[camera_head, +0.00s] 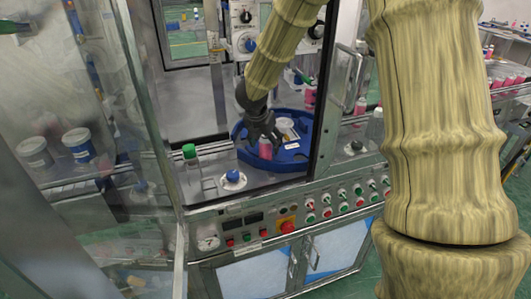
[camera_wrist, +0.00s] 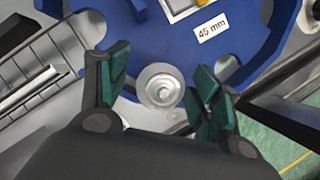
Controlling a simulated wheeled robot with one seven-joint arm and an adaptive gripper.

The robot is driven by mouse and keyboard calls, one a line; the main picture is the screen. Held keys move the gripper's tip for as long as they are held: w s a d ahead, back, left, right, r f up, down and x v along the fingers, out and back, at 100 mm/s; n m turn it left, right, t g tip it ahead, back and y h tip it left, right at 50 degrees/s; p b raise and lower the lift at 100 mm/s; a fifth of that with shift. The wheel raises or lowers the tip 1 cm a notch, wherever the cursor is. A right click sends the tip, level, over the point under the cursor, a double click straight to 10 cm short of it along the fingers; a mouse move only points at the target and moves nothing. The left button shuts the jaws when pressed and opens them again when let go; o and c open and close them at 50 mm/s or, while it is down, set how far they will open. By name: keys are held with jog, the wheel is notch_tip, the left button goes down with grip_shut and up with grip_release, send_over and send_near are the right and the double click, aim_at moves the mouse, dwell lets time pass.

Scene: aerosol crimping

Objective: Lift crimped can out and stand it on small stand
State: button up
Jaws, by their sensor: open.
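A can with a pink body (camera_head: 265,149) stands upright at the front of the blue rotary table (camera_head: 292,166). Its round metal top (camera_wrist: 160,87) shows from above in the wrist view, at the table's notched edge (camera_wrist: 237,75). My gripper (camera_head: 262,134) is just above and around the can's top in the head view. In the wrist view, my gripper's green-padded fingers (camera_wrist: 161,100) are open on either side of the can, with gaps visible. My fingers partly hide the can in the head view. I cannot pick out the small stand with certainty.
A metal door frame (camera_head: 325,90) stands close to the right. The control panel (camera_head: 290,213) runs below.

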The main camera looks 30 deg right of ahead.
jog(key=shift+d+f, duration=0.1)
jog(key=shift+f, duration=0.15)
jog(key=c, duration=1.1)
